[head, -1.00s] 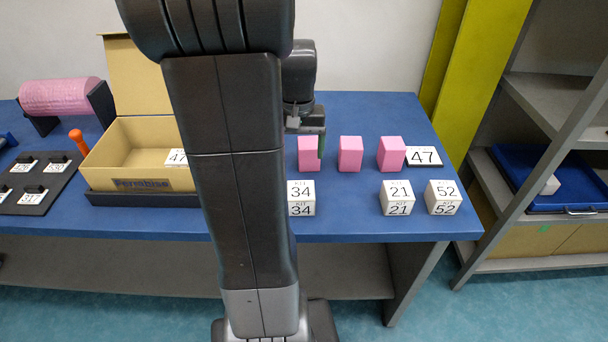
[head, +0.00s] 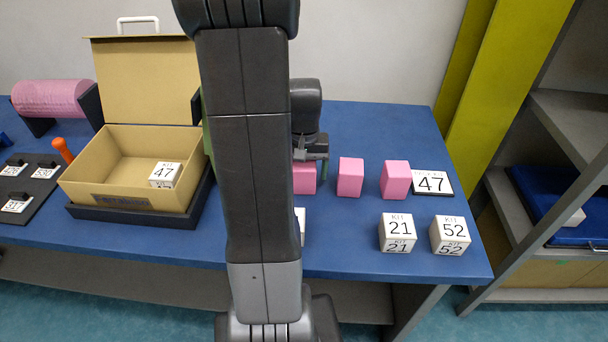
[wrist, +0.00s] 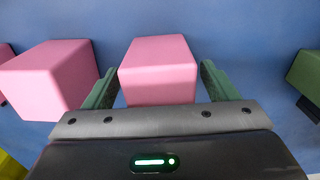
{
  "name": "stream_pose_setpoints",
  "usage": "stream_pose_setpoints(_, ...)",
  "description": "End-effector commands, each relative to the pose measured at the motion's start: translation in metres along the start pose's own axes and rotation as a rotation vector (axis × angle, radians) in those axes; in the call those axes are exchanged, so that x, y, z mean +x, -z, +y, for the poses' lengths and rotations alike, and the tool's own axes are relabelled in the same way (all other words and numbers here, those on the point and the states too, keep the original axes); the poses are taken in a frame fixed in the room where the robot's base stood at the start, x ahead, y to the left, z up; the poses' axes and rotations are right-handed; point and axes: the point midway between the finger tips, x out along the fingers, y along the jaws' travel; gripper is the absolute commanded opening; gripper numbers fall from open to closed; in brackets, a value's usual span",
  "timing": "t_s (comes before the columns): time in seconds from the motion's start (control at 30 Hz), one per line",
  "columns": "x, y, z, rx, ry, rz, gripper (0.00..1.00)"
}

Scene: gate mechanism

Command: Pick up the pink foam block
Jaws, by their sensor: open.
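In the wrist view, a pink foam block (wrist: 158,72) sits between the two green fingers of my gripper (wrist: 158,85). The fingers are spread apart, with a gap on each side of the block. In the head view, the same block (head: 304,180) is partly hidden below my gripper (head: 312,168) and arm. Two more pink foam blocks stand to its right, one in the middle (head: 350,177) and one farther right (head: 395,179). A neighbouring pink block (wrist: 52,78) fills the left of the wrist view.
An open cardboard box (head: 120,195) holding a white cube (head: 165,174) stands left of my arm. White numbered cubes marked 21 (head: 397,232) and 52 (head: 450,235) stand near the front edge. A 47 card (head: 432,182) lies beside the rightmost block. A green object (wrist: 305,75) is right of my gripper.

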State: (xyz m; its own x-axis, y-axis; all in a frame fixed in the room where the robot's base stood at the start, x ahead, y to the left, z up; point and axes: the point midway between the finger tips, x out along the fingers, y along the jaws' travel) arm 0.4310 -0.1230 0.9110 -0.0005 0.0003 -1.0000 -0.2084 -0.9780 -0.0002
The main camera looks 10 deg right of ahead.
Motion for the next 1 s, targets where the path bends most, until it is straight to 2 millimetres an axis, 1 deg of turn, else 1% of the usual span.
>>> stream_pose_setpoints(0.03, 0.000, 0.000, 0.000, 0.000, 0.000, 0.000, 0.74)
stream_pose_setpoints(0.17, 0.000, 0.000, 0.000, 0.000, 0.000, 0.000, 0.49)
stream_pose_setpoints(0.2, 0.000, 0.000, 0.000, 0.000, 0.000, 0.000, 0.41)
stream_pose_setpoints(0.23, 0.000, 0.000, 0.000, 0.000, 0.000, 0.000, 0.35)
stream_pose_setpoints(0.27, 0.000, 0.000, 0.000, 0.000, 0.000, 0.000, 0.33)
stream_pose_setpoints(0.47, -0.001, 0.000, 0.000, 0.000, 0.000, 0.001, 0.33)
stream_pose_setpoints(0.57, -0.005, 0.001, 0.000, 0.000, 0.000, 0.003, 0.33)
stream_pose_setpoints(0.67, -0.019, 0.001, 0.000, 0.000, 0.000, 0.006, 0.33)
stream_pose_setpoints(0.9, -0.068, 0.001, 0.000, 0.000, 0.000, 0.007, 0.33)
stream_pose_setpoints(1.0, -0.084, 0.001, 0.000, 0.000, 0.000, 0.004, 0.33)
